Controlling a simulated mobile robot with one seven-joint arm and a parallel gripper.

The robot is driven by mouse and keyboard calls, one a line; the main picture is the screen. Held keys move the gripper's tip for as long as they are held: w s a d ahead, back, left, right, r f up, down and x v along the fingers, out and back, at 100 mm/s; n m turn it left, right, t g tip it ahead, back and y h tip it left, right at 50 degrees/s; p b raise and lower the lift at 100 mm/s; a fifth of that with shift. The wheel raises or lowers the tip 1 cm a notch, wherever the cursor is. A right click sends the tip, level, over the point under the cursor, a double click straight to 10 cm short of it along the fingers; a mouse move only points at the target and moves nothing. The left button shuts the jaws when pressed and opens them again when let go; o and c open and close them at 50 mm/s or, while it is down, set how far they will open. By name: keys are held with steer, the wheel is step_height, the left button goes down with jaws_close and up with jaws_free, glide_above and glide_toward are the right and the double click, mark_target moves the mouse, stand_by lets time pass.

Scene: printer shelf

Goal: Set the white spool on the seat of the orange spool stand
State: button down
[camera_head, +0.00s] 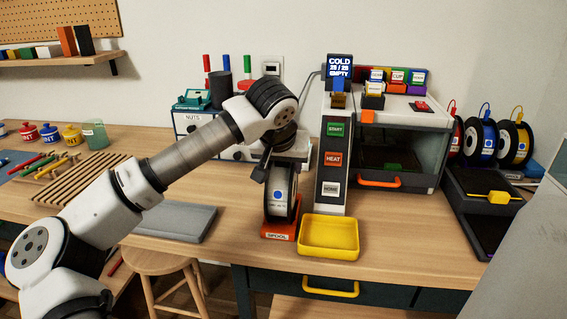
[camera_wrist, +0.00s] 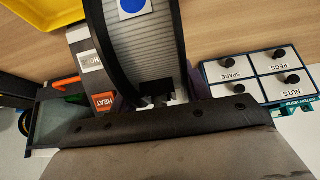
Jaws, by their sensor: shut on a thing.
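The white spool (camera_head: 281,182), with black flanges and a blue-dot label, stands upright at the orange spool stand (camera_head: 278,236), which is marked SPOOL. The spool's lower edge meets the stand's top in the picture; I cannot tell whether it rests on the seat or hangs just above it. My gripper (camera_head: 266,168) is shut on the spool at its upper part. In the wrist view the spool (camera_wrist: 150,45) fills the upper middle, and my gripper (camera_wrist: 158,98) is mostly hidden behind its dark mount. The stand's seat is hidden by the spool.
A yellow tray (camera_head: 330,253) stands close to the right of the stand. The printer's control column (camera_head: 333,160) rises behind it. A drawer cabinet (camera_head: 187,122) is behind my arm. A grey slab (camera_head: 182,222) lies to the left. Several other spools (camera_head: 480,138) stand far right.

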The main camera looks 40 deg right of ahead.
steer(key=c, duration=0.6)
jaws_free()
